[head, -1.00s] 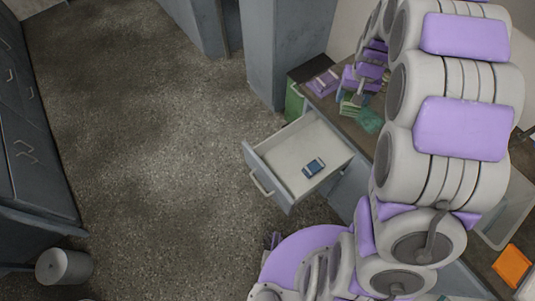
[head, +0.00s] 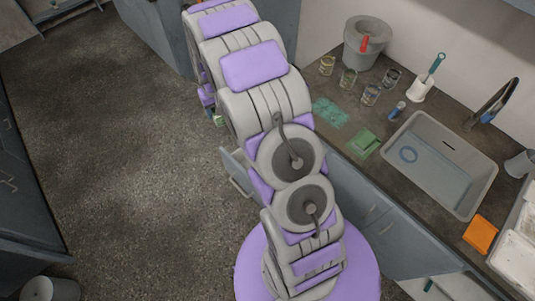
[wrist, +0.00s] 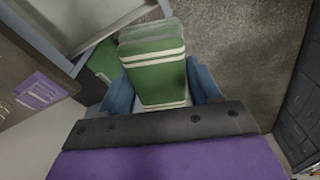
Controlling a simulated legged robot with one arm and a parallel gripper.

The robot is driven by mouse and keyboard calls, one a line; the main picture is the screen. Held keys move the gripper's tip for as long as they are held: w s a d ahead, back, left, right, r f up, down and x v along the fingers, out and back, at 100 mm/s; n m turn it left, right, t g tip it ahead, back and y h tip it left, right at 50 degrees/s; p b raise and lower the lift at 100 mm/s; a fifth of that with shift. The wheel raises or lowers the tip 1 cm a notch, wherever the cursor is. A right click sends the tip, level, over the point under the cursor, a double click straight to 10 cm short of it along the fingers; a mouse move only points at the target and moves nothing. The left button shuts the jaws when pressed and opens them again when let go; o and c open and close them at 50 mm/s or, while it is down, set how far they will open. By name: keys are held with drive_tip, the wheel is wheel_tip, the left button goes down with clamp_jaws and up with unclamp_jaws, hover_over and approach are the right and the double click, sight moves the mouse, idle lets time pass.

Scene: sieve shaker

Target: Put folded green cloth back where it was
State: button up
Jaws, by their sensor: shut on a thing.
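My gripper (wrist: 160,85) is shut on a folded green cloth (wrist: 158,75) with white stripes, held between its blue fingers in the wrist view. In the head view my gripper (head: 210,105) is mostly hidden behind my arm, with only a bit of green showing by it. The held cloth is over the floor side, off the counter. Another flat green piece (head: 365,143) lies on the counter (head: 345,160) left of the sink, and a crumpled teal-green cloth (head: 330,113) lies behind it.
An open drawer (head: 238,175) juts out behind my arm; its pale inside (wrist: 90,20) shows in the wrist view. Purple packets (wrist: 38,92) lie on the counter end.

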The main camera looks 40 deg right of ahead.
drive_tip(key=s+d+f+m+p, duration=0.3)
drive_tip(key=d+f+m, duration=0.1)
drive_tip(key=d+f, duration=1.5)
drive_tip(key=shift+m+h, duration=0.4)
drive_tip(key=shift+m, duration=0.5)
drive_tip(key=s+f, duration=0.1)
drive_tip(key=f, duration=0.5)
drive_tip(key=s+f+b, duration=0.1)
drive_tip(key=f, duration=0.6)
drive_tip(key=s+f, duration=0.1)
drive_tip(key=f, duration=0.5)
drive_tip(key=shift+d+f, duration=0.35)
drive_tip(key=shift+f, duration=0.05)
drive_tip(key=shift+f+b, duration=0.15)
drive_tip(key=shift+b, duration=0.25)
drive_tip(key=shift+a+f, duration=0.15)
drive_tip(key=shift+f, duration=0.05)
